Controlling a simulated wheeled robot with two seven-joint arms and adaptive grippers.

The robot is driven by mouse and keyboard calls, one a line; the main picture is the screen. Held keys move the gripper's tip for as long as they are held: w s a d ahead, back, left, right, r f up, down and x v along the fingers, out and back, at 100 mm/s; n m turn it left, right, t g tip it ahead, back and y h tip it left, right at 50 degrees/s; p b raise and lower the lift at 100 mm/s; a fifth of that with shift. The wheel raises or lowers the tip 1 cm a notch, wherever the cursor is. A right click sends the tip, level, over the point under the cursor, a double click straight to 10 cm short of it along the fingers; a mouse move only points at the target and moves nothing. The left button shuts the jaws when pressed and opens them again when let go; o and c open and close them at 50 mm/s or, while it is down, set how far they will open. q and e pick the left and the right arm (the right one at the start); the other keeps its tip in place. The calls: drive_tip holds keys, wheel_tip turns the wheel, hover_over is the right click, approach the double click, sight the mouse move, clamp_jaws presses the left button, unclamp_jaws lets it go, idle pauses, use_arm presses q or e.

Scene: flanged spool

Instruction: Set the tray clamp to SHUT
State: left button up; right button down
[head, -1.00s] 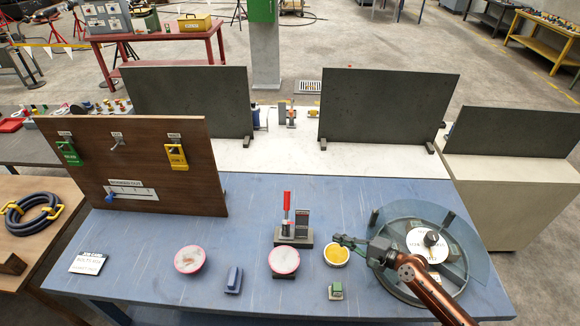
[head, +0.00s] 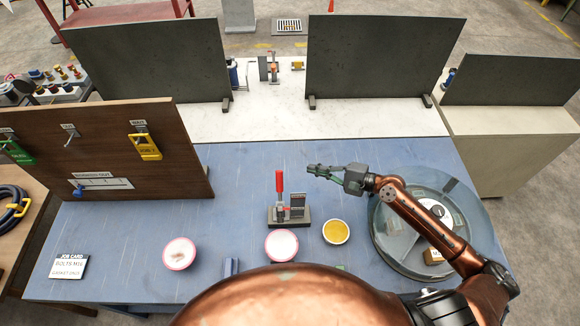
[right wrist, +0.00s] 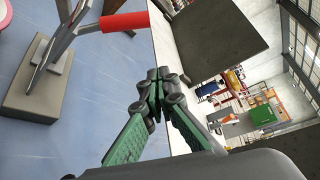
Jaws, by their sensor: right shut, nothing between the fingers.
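The tray clamp has a red handle (head: 280,183) standing upright over a dark base (head: 290,222), near the middle of the blue table. A small grey plate (head: 297,204) stands at its right; I cannot read its label. In the right wrist view, the red handle (right wrist: 125,21) is at the top and the grey base (right wrist: 32,92) at the left. My right gripper (head: 314,170) is shut and empty, right of the handle's top and apart from it. Its green fingers meet in the right wrist view (right wrist: 161,80). My left gripper is not in view.
A yellow-filled bowl (head: 336,232) and two pink-rimmed bowls (head: 281,245) (head: 179,253) stand in front. A round clear-walled tray (head: 381,235) is at right, under my right arm. A brown board (head: 100,150) stands at left. Blue tabletop behind the clamp is clear.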

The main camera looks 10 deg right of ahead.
use_arm(q)
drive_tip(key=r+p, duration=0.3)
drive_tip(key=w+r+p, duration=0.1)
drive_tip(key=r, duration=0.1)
drive_tip(key=shift+p, duration=0.4)
use_arm(e)
drive_tip(key=w+a, duration=0.3)
drive_tip(key=a, duration=0.6)
drive_tip(key=shift+f, duration=0.25)
drive_tip(key=shift+s, duration=0.1)
